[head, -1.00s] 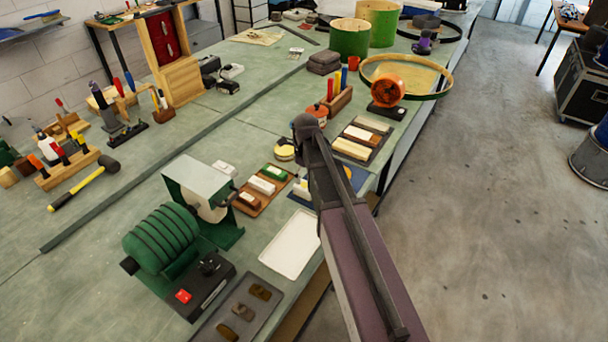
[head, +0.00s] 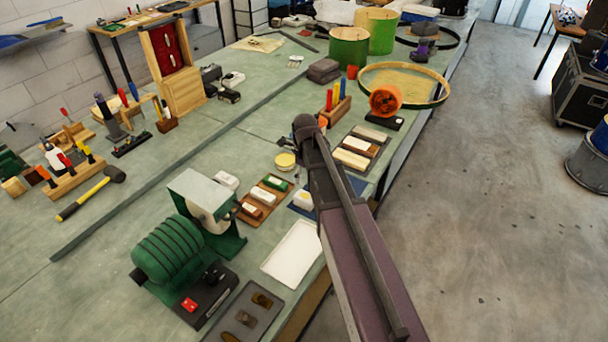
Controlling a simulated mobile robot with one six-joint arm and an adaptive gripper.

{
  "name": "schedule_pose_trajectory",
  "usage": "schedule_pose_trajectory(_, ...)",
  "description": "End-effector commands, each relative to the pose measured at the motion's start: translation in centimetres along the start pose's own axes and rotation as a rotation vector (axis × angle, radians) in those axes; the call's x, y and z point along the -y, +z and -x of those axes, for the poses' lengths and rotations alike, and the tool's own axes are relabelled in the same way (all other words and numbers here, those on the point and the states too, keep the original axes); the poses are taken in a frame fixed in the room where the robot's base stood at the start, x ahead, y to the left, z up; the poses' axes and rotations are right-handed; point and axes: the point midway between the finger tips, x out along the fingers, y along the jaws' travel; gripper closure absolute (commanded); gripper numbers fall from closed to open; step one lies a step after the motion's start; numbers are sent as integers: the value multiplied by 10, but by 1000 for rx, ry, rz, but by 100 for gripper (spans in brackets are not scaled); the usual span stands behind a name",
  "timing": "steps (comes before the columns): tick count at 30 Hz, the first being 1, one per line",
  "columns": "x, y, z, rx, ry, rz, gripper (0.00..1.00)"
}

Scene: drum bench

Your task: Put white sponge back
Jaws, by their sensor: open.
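A small white block with a yellowish lower part (head: 303,199), which looks like the white sponge, lies on a blue mat (head: 294,209) beside my arm. My arm covers part of the mat. A brown tray (head: 245,218) left of it holds white-topped blocks, one white (head: 262,196) and one green and white (head: 275,183). I cannot tell for sure which white piece is the sponge. My arm reaches over the bench from the lower right, and its dark joint is near the middle. My gripper does not show; the arm seems to hide it.
An empty white tray (head: 293,254) lies on the bench in front. A green grinder-like machine (head: 172,252) stands to its left. A tray of pale bars (head: 351,159), an orange round tool (head: 385,101) and a hoop (head: 440,101) are beyond my arm. The bench edge drops off at right.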

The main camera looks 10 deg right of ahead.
Motion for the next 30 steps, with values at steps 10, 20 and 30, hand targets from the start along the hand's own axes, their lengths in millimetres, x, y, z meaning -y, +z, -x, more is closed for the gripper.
schedule_pose_trajectory(10,0,0,0,0,0,0,0)
schedule_pose_trajectory(20,-4,-4,0,0,0,62,0)
schedule_pose_trajectory(30,-26,-24,0,0,0,432,0)
